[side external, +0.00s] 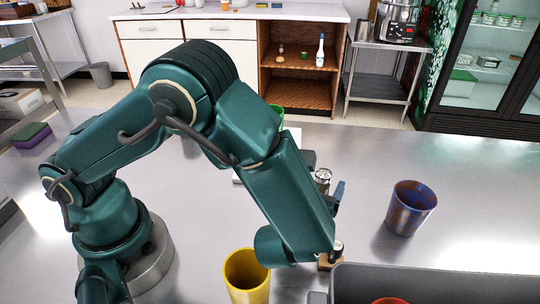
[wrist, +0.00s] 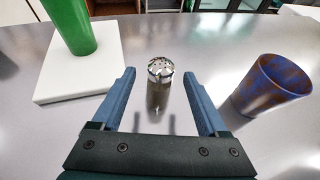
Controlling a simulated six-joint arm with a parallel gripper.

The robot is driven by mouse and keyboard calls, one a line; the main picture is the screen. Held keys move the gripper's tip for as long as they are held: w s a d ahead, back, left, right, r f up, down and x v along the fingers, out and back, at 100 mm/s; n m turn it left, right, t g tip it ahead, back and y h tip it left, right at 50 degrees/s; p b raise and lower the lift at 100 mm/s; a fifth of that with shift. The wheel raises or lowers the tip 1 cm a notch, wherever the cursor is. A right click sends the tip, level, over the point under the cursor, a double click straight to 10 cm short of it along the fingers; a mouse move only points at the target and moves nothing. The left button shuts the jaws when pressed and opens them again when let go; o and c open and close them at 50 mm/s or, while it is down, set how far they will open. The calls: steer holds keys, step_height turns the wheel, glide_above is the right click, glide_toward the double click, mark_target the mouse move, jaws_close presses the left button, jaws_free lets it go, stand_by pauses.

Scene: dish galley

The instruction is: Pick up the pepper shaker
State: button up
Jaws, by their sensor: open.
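The pepper shaker (wrist: 160,70), small with a shiny perforated metal top, stands upright on the steel counter in the wrist view. It also shows in the side external view (side external: 323,176), partly hidden by my arm. My gripper (wrist: 159,76) is open, with one blue finger on each side of the shaker in the picture. A gap shows between the shaker and each finger. In the side external view, one blue finger (side external: 339,190) shows close to the shaker's right; the rest of the gripper is mostly hidden.
A blue and brown cup (side external: 410,208) stands to the right. A green cup (wrist: 70,27) stands on a white block (wrist: 77,76) to the left. A yellow cup (side external: 246,278) and a dark tray (side external: 440,272) are at the front. A small metal-topped item (side external: 337,247) stands near the tray.

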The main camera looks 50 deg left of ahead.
steer(key=shift+w+a+f, duration=0.25)
steer(key=shift+w+f, duration=0.2)
steer(key=shift+f, duration=0.05)
steer(key=shift+x, duration=2)
jaws_close()
